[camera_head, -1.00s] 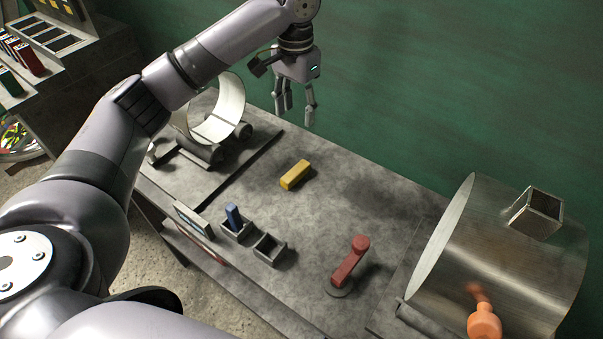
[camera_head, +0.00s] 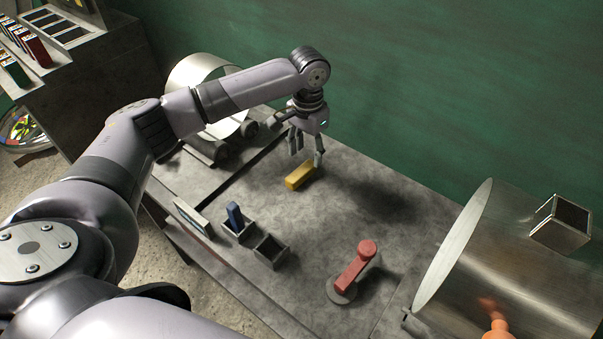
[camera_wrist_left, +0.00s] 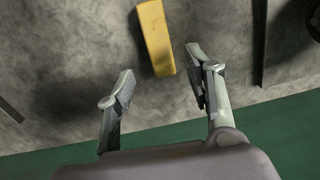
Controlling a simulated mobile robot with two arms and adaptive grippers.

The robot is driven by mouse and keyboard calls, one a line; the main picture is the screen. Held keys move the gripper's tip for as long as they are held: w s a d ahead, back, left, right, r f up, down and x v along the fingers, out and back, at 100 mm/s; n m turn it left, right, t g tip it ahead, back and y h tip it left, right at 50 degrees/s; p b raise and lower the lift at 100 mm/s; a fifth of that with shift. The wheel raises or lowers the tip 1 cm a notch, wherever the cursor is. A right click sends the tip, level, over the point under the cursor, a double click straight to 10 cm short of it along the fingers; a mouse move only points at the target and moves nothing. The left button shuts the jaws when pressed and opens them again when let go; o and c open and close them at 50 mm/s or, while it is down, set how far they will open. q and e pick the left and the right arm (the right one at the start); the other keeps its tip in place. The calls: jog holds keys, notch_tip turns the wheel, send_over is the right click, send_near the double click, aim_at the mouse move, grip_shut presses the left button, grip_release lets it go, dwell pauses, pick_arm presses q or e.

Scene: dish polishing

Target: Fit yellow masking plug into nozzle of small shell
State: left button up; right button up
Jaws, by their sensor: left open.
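The yellow masking plug (camera_head: 299,177) is a rectangular block lying flat on the grey bench. It also shows in the left wrist view (camera_wrist_left: 156,38) at the top, just beyond my fingers. My left gripper (camera_head: 306,158) is open and empty, above and slightly behind the plug; in the left wrist view its fingers (camera_wrist_left: 161,74) are spread wide. The smaller metal shell (camera_head: 204,92) lies on rollers at the back left, partly hidden by my left arm. I cannot make out its nozzle. My right gripper is not in view.
A blue block (camera_head: 235,216) stands in one of two small open boxes; the other box (camera_head: 270,251) is empty. A red lever-like piece (camera_head: 352,273) stands nearer the front. A large shell (camera_head: 500,262) with a square nozzle (camera_head: 561,222) lies right. The bench middle is clear.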

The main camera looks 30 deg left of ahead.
aim_at(305, 167)
pick_arm(q)
notch_tip(305, 167, down, 5)
jog(key=shift+s+a+f, duration=0.15)
jog(key=shift+c, duration=0.5)
grip_shut()
